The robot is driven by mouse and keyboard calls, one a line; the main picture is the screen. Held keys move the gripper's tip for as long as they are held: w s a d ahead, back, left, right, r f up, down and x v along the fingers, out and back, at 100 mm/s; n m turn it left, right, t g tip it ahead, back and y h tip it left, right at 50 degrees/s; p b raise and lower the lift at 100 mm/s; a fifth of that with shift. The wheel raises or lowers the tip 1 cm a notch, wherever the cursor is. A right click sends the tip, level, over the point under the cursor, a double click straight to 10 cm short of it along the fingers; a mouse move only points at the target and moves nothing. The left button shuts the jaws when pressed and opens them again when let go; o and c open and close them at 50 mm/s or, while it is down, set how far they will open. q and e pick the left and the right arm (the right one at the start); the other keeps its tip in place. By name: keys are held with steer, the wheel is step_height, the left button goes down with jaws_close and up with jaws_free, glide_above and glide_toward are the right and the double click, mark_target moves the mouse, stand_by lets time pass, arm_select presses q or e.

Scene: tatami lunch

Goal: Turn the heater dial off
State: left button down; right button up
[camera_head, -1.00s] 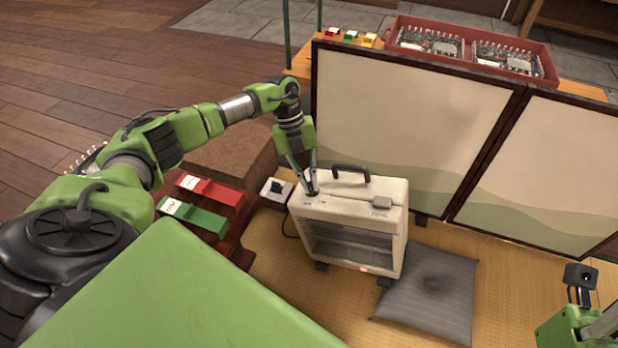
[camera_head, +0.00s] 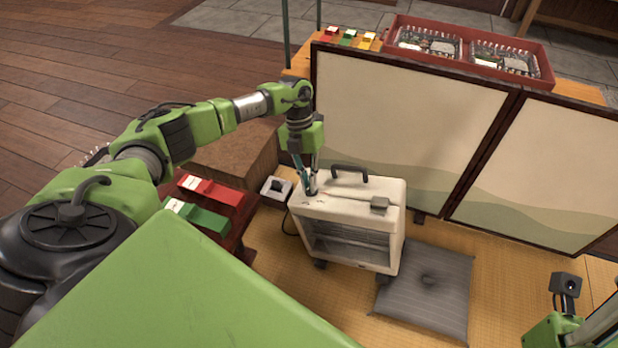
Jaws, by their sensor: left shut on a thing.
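The cream heater (camera_head: 350,211) stands upright on the tatami in the middle, with a black handle on top and a grille in front. My left gripper (camera_head: 310,192) points down at the left end of its top face. Its fingers are shut on the heater dial, which they mostly hide, so I cannot read its setting. No red light shows on the heater's front. Part of my right arm (camera_head: 566,284) shows at the lower right edge; its fingers cannot be made out clearly.
A folding screen (camera_head: 410,120) stands close behind the heater. A grey cushion (camera_head: 428,290) lies to its right front. Red (camera_head: 212,190) and green (camera_head: 198,217) boxes sit on a dark low table at left. A small grey box (camera_head: 276,190) lies beside the heater.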

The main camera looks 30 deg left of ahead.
stand_by(0.3)
arm_select(q)
steer(key=c, duration=2.2)
jaws_free()
steer(key=v, duration=1.2)
steer(key=shift+a, duration=0.1)
